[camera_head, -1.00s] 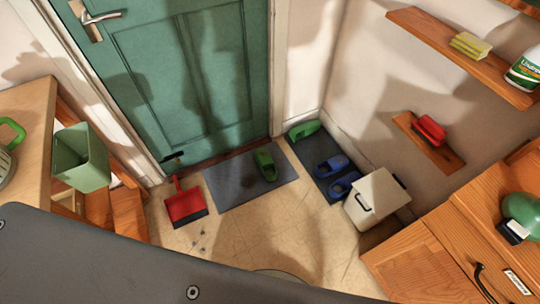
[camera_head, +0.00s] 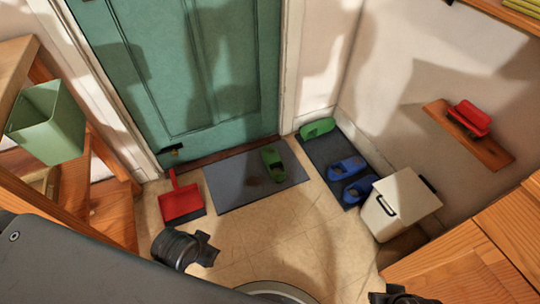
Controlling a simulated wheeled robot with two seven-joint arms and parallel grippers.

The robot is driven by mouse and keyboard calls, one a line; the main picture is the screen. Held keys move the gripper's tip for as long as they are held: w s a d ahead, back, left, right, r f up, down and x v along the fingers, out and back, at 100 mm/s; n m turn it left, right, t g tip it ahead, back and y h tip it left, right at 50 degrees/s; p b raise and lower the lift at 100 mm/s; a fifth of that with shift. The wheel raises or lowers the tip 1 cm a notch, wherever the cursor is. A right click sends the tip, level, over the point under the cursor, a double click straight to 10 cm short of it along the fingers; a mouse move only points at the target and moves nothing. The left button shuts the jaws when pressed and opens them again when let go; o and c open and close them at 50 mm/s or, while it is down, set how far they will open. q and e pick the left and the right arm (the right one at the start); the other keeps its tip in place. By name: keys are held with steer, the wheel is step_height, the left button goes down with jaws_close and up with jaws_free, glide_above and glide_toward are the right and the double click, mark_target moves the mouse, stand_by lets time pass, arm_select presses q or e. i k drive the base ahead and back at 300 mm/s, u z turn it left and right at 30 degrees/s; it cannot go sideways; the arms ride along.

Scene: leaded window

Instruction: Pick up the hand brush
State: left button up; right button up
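A red brush-like object (camera_head: 470,119), which looks like the hand brush, lies on a small wooden wall shelf (camera_head: 489,149) at the right. Darker bristles seem to show under its red body. A red dustpan (camera_head: 181,204) with an upright handle is on the floor by the door.
A white lidded bin (camera_head: 408,201) and a wooden cabinet (camera_head: 470,262) stand below the wall shelf. A grey mat (camera_head: 230,180) with a green shoe and a dark mat with blue shoes lie by the door. A green bin (camera_head: 50,120) is at left. The middle floor is clear.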

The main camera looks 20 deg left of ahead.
mark_target(476, 120)
steer(key=z, duration=0.55)
steer(key=i, duration=0.45)
steer(key=z, duration=0.9)
